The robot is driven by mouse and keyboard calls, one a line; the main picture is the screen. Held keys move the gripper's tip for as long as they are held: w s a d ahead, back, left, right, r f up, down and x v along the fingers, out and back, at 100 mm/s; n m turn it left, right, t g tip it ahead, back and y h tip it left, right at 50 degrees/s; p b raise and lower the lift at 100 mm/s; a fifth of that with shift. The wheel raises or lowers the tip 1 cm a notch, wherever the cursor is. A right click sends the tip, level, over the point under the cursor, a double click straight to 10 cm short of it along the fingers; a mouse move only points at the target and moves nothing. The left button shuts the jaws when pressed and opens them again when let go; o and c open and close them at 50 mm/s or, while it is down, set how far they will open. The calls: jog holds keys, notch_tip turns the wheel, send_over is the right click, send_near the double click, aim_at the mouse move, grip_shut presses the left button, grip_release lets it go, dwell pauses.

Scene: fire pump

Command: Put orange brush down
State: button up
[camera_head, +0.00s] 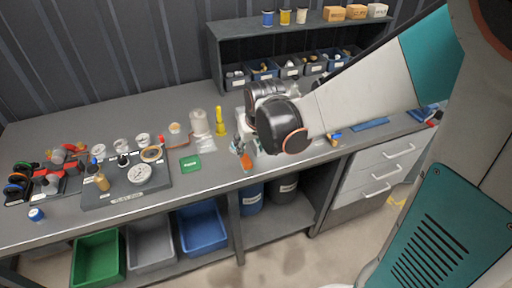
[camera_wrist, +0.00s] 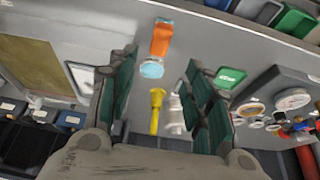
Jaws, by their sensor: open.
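The orange brush (camera_wrist: 160,40) lies on the grey bench top near its front edge, with a light blue round end. In the wrist view it shows between and just past the fingertips. In the head view its orange part (camera_head: 246,161) shows just below my gripper (camera_head: 240,144). My gripper (camera_wrist: 161,60) is open, with its two green-padded fingers spread apart and nothing held between them. The exact gap between the fingertips and the brush cannot be told. My wrist hides part of the bench behind it in the head view.
A yellow tool (camera_head: 221,122) and a whitish bottle (camera_head: 198,123) stand behind the brush. A green card (camera_head: 190,163) lies to its left, beside a board of gauges (camera_head: 125,180). A shelf with bins (camera_head: 265,70) is at the back. Open bins (camera_head: 202,228) sit below the bench.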

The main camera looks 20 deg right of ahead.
jog(key=s+r+t, duration=0.1)
jog(key=s+r, duration=0.4)
jog(key=s, duration=0.4)
jog(key=s+r+t, duration=0.1)
jog(key=s+r, duration=0.4)
jog(key=s, duration=0.4)
jog(key=shift+r+t, duration=0.3)
jog(key=shift+r, duration=0.1)
jog(key=shift+f+b, duration=0.45)
jog(key=shift+o, duration=0.5)
